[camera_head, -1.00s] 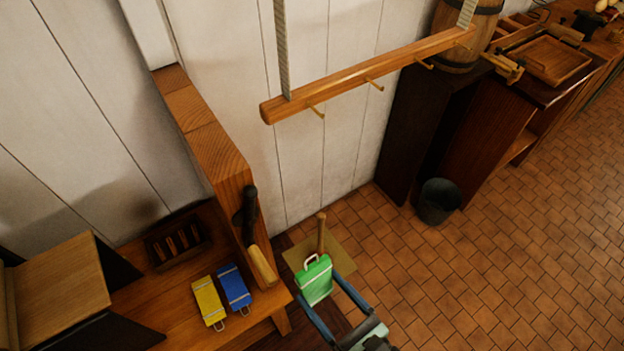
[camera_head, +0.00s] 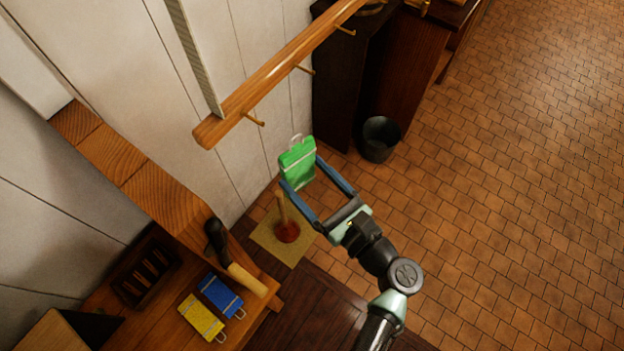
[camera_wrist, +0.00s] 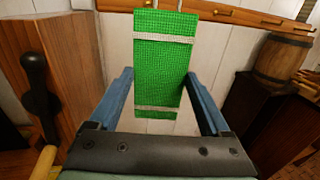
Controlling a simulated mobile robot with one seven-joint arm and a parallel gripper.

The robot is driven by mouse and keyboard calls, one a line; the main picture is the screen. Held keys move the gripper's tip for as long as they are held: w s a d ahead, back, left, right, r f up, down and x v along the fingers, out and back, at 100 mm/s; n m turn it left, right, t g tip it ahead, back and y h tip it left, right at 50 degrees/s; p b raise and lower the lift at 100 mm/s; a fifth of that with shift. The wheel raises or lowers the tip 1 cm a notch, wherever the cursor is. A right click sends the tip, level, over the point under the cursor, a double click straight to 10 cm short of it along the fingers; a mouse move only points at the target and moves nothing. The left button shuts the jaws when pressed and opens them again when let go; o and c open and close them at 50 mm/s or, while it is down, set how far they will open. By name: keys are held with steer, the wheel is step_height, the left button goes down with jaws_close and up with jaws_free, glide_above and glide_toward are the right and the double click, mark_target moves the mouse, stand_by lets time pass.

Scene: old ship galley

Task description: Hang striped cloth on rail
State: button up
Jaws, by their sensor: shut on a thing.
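A green cloth (camera_head: 298,163) with pale stripes and a small loop at its top is held up in the air. My gripper (camera_head: 301,177) is shut on it, with one blue finger at each side. The wooden rail (camera_head: 270,78) with several brass hooks is on the wall, up and left of the cloth. The nearest hook (camera_head: 255,119) is left of and above the cloth in the head view. The cloth is apart from the hooks.
A yellow cloth (camera_head: 201,318) and a blue cloth (camera_head: 220,296) lie on the wooden bench. A plunger (camera_head: 287,230) stands on a mat below. A dark bucket (camera_head: 380,139) and a barrel (camera_wrist: 280,58) are to the right. The tiled floor is open.

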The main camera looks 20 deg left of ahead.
mark_target(297, 177)
steer(key=shift+w+a+f+b, duration=0.1)
steer(key=shift+w+a+b, duration=0.2)
steer(key=shift+a, duration=0.7)
steer(key=shift+w+a+f+b, duration=0.15)
steer(key=shift+w+a, duration=0.25)
steer(key=shift+a, duration=0.7)
steer(key=shift+w+a, duration=0.1)
steer(key=shift+a, duration=0.15)
steer(key=shift+w+a, duration=0.1)
steer(key=shift+a, duration=0.2)
steer(key=shift+w+a, duration=0.15)
steer(key=shift+a, duration=0.2)
steer(key=shift+w+a, duration=0.15)
steer(key=shift+a, duration=0.3)
steer(key=shift+w+a+f, duration=0.1)
steer(key=shift+a+f, duration=0.15)
steer(key=shift+f, duration=0.25)
stand_by(0.5)
